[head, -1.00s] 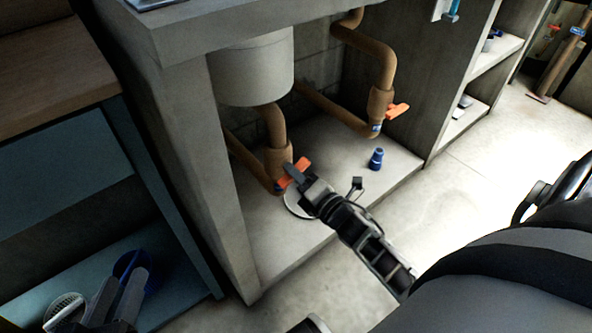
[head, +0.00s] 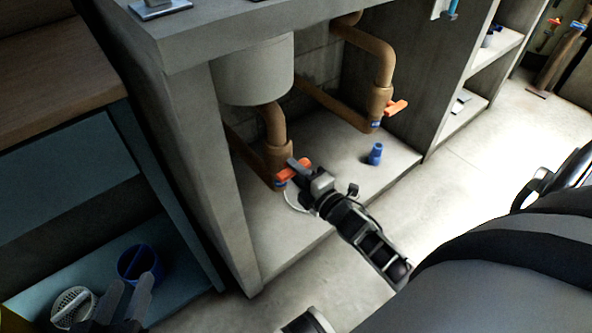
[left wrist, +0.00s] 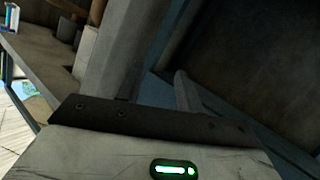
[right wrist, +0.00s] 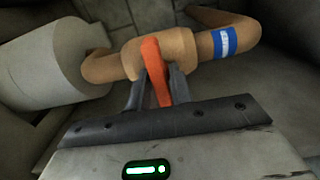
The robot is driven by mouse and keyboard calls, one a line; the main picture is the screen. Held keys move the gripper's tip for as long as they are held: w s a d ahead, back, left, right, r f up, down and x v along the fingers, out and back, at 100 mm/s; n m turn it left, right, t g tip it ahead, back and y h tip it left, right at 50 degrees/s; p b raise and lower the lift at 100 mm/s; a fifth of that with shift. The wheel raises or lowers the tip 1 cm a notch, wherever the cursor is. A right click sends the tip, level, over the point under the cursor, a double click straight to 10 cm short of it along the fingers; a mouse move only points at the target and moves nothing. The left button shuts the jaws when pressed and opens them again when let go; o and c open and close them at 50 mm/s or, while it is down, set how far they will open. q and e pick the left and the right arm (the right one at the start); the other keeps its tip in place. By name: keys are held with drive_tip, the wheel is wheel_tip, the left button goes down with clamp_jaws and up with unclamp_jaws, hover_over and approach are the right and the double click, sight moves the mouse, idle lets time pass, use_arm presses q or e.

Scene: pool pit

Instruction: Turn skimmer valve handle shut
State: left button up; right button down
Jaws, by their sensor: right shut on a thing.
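An orange valve handle (head: 300,167) sits on the near tan pipe (head: 272,122) under the counter. My right gripper (head: 298,165) is at this handle. In the right wrist view the handle (right wrist: 152,58) stands between the fingers of my right gripper (right wrist: 158,92), which are shut on it. The handle lies crosswise to the pipe there, and a blue band with a white mark (right wrist: 224,42) is on the pipe beside it. A second orange handle (head: 397,107) is on the far pipe, untouched. My left gripper (head: 126,300) is open and empty at the lower left.
A grey cylinder (head: 252,72) hangs above the near pipe. A small blue fitting (head: 375,154) stands on the concrete floor of the recess. A blue shelf unit at left holds a blue ring-like container (head: 138,262) and a white basket (head: 72,306). Concrete side walls bound the recess.

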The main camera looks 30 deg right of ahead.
drive_tip(key=c, duration=1.2)
unclamp_jaws()
drive_tip(key=shift+c, duration=0.2)
use_arm(q)
drive_tip(key=shift+r, duration=0.2)
drive_tip(key=shift+w+a+f+g+y+p, duration=0.15)
drive_tip(key=shift+a+f+g+y+p, duration=0.5)
drive_tip(key=shift+p, duration=0.9)
use_arm(e)
drive_tip(key=s+d, duration=0.1)
drive_tip(key=s, duration=1.5)
drive_tip(key=shift+d, duration=0.15)
use_arm(q)
drive_tip(key=shift+d+f, duration=0.15)
